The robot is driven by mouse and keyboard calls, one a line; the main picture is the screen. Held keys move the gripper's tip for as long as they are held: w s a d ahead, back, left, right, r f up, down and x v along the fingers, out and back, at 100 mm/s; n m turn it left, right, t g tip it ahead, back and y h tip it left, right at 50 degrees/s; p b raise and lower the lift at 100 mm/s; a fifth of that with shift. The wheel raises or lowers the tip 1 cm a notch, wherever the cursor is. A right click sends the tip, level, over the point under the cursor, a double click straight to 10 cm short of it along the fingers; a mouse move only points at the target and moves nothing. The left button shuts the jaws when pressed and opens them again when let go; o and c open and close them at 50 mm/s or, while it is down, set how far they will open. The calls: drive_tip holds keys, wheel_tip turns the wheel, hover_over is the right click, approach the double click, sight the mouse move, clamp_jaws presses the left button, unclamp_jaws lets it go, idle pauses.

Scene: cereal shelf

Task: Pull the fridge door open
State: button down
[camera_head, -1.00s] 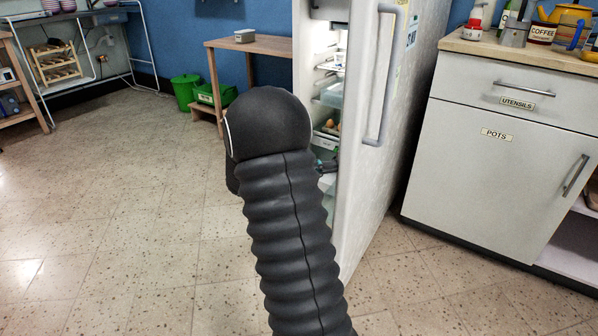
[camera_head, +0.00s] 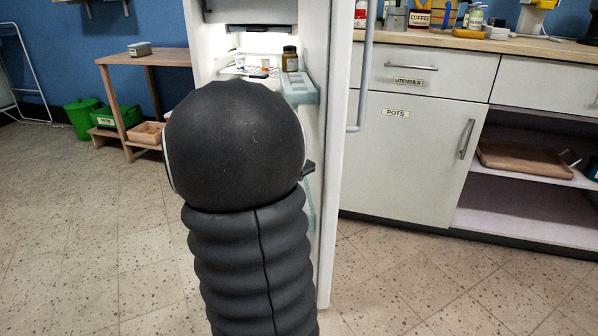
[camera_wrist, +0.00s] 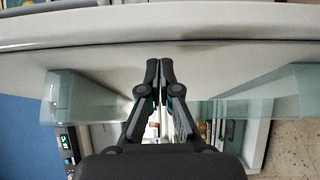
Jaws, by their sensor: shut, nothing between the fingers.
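The white fridge door (camera_head: 338,150) stands open and shows nearly edge-on in the head view. Its grey bar handle (camera_head: 365,70) is on the door's right side. Door shelves (camera_head: 299,88) line its inner face. The lit fridge interior (camera_head: 262,45) shows behind my arm, with a jar (camera_head: 290,58) on a shelf. My gripper is mostly hidden behind my arm in the head view; a small dark part (camera_head: 308,169) shows by the door's inner side. In the wrist view my gripper (camera_wrist: 160,68) is shut and empty, its tips close to the white door (camera_wrist: 100,65); contact is unclear.
A counter with a pots cupboard (camera_head: 405,160) stands right of the door. An open shelf holds a wooden board (camera_head: 530,160). A wooden table (camera_head: 150,58), green bin (camera_head: 82,118) and wooden box (camera_head: 147,133) are at the left. The floor (camera_head: 80,240) is clear at left and front.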

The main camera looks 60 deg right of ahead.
idle(0.4)
drive_tip(key=b+v, duration=0.1)
drive_tip(key=v, duration=1.2)
drive_tip(key=shift+w, duration=0.3)
